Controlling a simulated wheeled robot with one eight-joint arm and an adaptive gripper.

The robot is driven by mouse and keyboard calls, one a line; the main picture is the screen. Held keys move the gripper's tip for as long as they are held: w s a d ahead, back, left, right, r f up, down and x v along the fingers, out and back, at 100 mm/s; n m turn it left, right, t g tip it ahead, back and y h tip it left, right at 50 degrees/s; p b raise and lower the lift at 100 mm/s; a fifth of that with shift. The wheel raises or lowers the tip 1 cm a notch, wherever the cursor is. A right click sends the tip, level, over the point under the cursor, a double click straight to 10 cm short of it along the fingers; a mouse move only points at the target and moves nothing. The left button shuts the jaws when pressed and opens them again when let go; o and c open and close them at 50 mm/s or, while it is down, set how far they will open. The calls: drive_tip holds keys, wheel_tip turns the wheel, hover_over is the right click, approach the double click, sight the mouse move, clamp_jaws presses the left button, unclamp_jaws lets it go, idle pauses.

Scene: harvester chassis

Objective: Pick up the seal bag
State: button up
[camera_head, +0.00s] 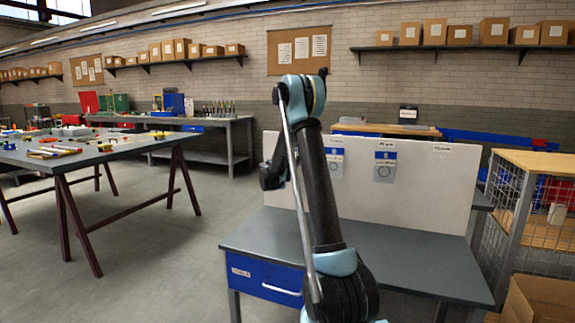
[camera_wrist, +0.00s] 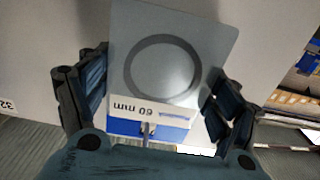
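A seal bag (camera_wrist: 215,40), pale grey with a dark ring inside, fills the middle of the wrist view. Its label reads "60 mm" upside down, above a blue band and a small metal hook. My gripper (camera_wrist: 158,75) has its two dark fingers spread, one on each side of the bag. Whether they touch its edges I cannot tell. In the head view my gripper (camera_head: 272,176) is in front of the left part of the white board (camera_head: 430,200). Two similar bags hang there to the right, one (camera_head: 335,162) partly near my arm and another (camera_head: 385,166).
The board stands on a grey workbench (camera_head: 420,270) with a blue drawer (camera_head: 262,282). A wire cage (camera_head: 505,215) and a cardboard box (camera_head: 540,300) are at the right. A table with tools (camera_head: 80,155) stands at the left, with open floor between.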

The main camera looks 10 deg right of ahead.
drive_tip(key=shift+r, duration=0.15)
drive_tip(key=shift+r, duration=0.25)
drive_tip(key=v, duration=2.6)
drive_tip(key=shift+r, duration=0.35)
idle(0.3)
idle(1.0)
